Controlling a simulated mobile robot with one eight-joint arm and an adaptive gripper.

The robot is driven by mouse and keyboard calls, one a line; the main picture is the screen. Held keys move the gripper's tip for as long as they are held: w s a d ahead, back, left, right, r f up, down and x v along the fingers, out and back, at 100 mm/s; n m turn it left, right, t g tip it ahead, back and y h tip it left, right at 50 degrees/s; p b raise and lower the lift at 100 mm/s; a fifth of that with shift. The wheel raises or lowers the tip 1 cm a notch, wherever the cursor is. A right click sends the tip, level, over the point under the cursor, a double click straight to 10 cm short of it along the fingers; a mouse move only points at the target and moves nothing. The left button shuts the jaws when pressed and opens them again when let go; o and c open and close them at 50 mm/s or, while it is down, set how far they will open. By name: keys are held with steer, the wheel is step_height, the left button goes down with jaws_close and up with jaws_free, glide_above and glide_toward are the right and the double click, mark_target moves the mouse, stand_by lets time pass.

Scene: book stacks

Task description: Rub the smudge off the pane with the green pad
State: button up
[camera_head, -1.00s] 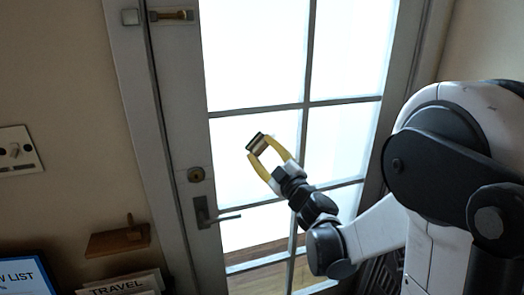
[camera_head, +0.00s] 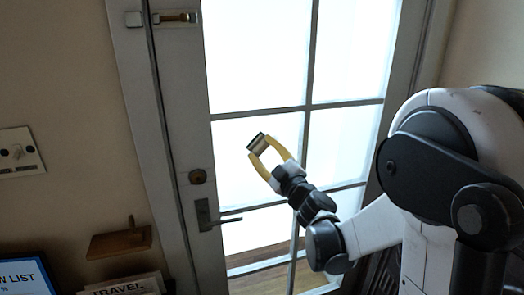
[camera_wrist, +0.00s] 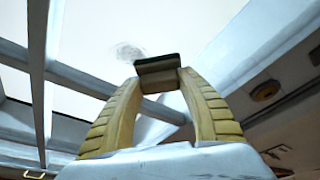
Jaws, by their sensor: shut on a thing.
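My gripper (camera_head: 258,147) has yellow fingers shut on the pad (camera_head: 255,141), a small brownish block with a dark green face turned away from the fingers. The pad also shows in the wrist view (camera_wrist: 157,70), between the fingertips. The smudge (camera_wrist: 130,51) is a faint grey patch on the bright pane (camera_wrist: 95,35), just beyond and left of the pad's top edge. In the head view the pad lies in front of the door's middle-left pane (camera_head: 235,165); I cannot make out the smudge there. The pad looks apart from the glass, but the gap is hard to judge.
Grey bars (camera_head: 262,111) divide the door's panes. A lever handle (camera_head: 210,215) and a round lock (camera_head: 197,177) sit left of the panes. A wooden wall shelf (camera_head: 118,242), a sign (camera_head: 25,275) and a TRAVEL book (camera_head: 125,287) are at lower left.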

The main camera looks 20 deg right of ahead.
steer(key=shift+d+b, duration=0.45)
steer(key=shift+d, duration=3.35)
steer(key=shift+a, duration=3.9)
steer(key=shift+s, duration=0.5)
steer(key=shift+c, duration=0.4)
steer(key=shift+s, duration=2.4)
